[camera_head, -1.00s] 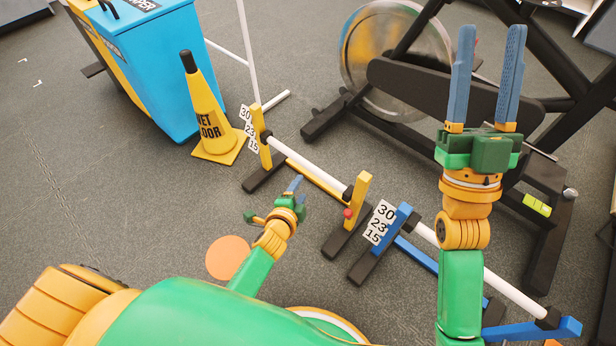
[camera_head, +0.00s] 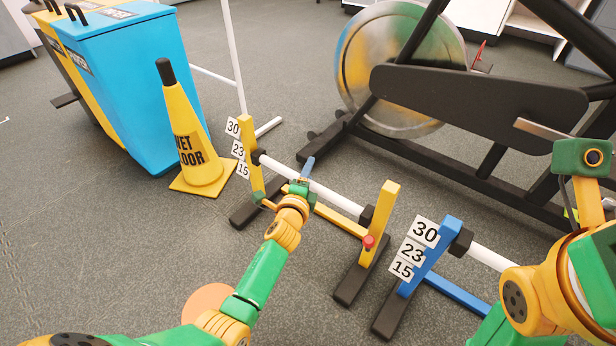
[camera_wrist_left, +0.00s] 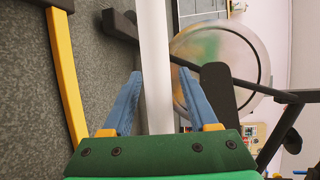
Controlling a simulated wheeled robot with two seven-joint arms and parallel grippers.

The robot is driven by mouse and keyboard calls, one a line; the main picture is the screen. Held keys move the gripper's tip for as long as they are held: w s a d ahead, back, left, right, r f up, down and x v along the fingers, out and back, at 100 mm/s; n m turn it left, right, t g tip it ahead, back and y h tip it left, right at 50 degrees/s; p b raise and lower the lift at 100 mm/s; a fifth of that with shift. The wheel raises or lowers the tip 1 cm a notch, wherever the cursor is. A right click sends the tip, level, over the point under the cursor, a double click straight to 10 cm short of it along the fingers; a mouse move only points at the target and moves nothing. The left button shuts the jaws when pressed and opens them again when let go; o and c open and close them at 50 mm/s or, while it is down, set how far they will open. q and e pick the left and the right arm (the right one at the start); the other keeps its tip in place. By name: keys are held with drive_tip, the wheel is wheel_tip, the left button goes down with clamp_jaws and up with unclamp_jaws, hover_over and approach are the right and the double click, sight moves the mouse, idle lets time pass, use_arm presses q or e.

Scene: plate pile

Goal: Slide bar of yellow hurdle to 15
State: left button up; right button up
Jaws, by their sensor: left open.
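The yellow hurdle stands mid-floor, its left post (camera_head: 250,150) beside cards 30, 23 and 15 (camera_head: 243,170), top to bottom. Its white bar (camera_head: 335,197) runs to the right post (camera_head: 382,220), which has a red knob (camera_head: 369,242). The bar's left black sleeve (camera_head: 258,157) looks about level with the 23 card. My left gripper (camera_head: 305,175) is at the bar, left of its middle. In the left wrist view, the open blue fingers (camera_wrist_left: 158,92) stand either side of the white bar (camera_wrist_left: 155,60), with gaps. My right arm shows at right; its fingers are out of sight.
A blue hurdle (camera_head: 431,257) with number cards stands close by on the right. A yellow wet-floor cone (camera_head: 195,140) and a blue bin (camera_head: 135,75) are to the left. A dark exercise machine with a metal wheel (camera_head: 400,65) stands behind. Floor in front is clear.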

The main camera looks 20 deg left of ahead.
use_arm(q)
clamp_jaws()
idle(1.3)
